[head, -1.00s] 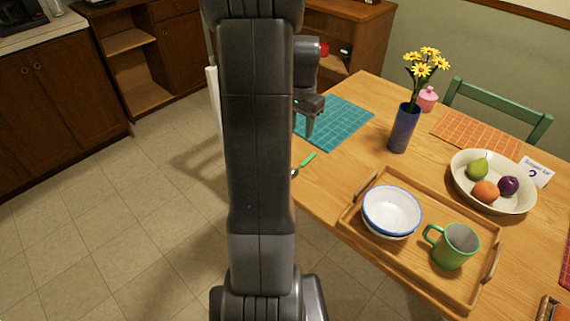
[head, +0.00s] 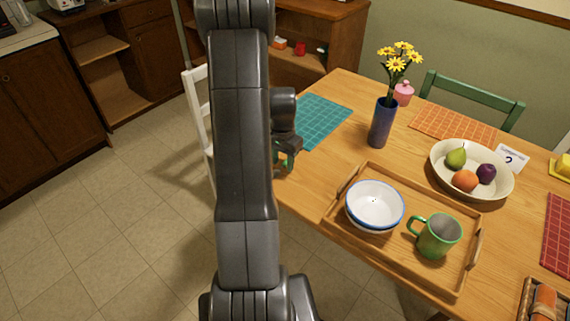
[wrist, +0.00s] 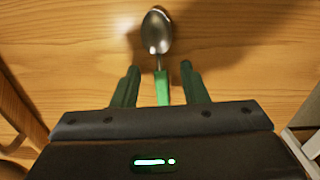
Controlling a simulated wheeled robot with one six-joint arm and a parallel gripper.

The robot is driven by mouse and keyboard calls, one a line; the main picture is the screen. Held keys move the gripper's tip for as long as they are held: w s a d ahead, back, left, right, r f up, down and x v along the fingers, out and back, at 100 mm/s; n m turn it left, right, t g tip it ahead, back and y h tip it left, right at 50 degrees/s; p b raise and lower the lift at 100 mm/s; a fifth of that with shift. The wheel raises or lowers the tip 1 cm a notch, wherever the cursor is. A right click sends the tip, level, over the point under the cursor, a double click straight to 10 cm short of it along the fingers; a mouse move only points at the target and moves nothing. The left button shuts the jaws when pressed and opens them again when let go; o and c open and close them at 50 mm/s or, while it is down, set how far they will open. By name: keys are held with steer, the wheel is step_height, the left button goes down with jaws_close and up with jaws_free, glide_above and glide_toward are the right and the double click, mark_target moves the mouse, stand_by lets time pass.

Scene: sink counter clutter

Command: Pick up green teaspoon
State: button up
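The green teaspoon (wrist: 161,84) lies on the wooden table in the wrist view, with its silver bowl pointing away from me and its green handle running back towards my gripper. My gripper (wrist: 160,75) is open, with one finger on each side of the green handle and a gap on both sides. In the head view my gripper (head: 287,158) is low at the table's left edge, below the teal placemat. The teaspoon is mostly hidden by my arm and gripper there. The rear end of the handle is hidden by the gripper body in the wrist view.
A wooden tray (head: 344,231) holds white bowls (head: 375,205) and a green mug (head: 437,236) to the right. A blue vase (head: 382,124) with yellow flowers stands behind. A teal placemat (head: 320,115) lies nearby. A white chair (head: 198,105) stands left of the table.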

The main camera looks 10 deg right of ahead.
steer(key=shift+f, duration=0.1)
steer(key=shift+c, duration=0.4)
jaws_close()
